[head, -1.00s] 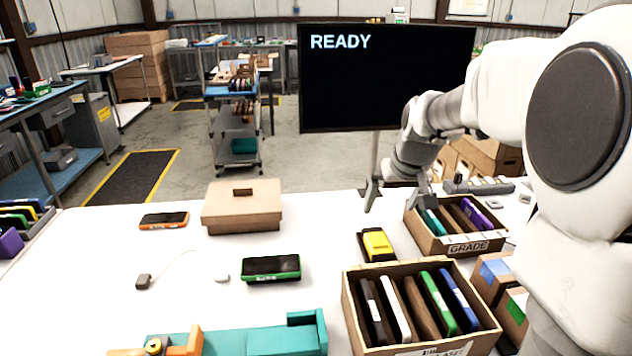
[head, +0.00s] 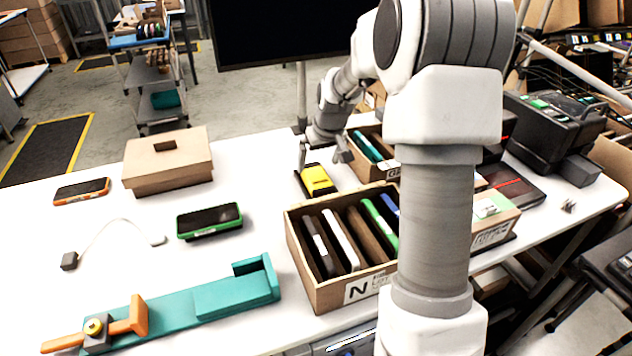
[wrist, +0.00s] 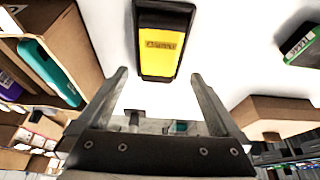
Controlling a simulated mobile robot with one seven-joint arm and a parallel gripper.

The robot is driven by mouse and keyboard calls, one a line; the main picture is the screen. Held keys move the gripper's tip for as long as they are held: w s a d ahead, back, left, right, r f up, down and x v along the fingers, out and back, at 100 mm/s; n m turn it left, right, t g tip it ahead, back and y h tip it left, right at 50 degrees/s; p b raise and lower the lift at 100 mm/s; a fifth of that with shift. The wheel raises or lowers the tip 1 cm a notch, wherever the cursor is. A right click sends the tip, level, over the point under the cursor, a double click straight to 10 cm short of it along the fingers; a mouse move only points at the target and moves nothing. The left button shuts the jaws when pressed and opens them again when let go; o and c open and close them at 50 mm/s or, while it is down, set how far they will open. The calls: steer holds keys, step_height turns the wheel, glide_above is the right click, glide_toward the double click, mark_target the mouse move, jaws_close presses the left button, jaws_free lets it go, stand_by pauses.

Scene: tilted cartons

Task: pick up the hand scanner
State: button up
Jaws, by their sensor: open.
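The hand scanner appears to be the yellow and black device (head: 317,181) lying on the white table, between the lidded cardboard box and the cartons. It also shows in the wrist view (wrist: 162,42), at the top centre, with a small label too blurred to read. My gripper (head: 322,158) is open and empty, just behind the scanner in the head view. In the wrist view the two fingers (wrist: 158,85) are spread wide, and the scanner is beyond their tips, roughly centred between them. No contact with it shows.
A carton of upright devices (head: 330,292) stands in front of the scanner, and another carton (head: 362,172) is close on its right. A lidded cardboard box (head: 168,170), a green-edged phone (head: 210,220) and a teal fixture (head: 235,296) are to the left. Bare table lies between them.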

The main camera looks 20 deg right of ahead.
mark_target(316, 174)
steer(key=x, duration=0.5)
steer(key=shift+w+f+b, duration=0.1)
steer(key=shift+f+b, duration=0.3)
steer(key=c, duration=1)
steer(key=shift+c, duration=0.2)
steer(key=shift+r, duration=0.15)
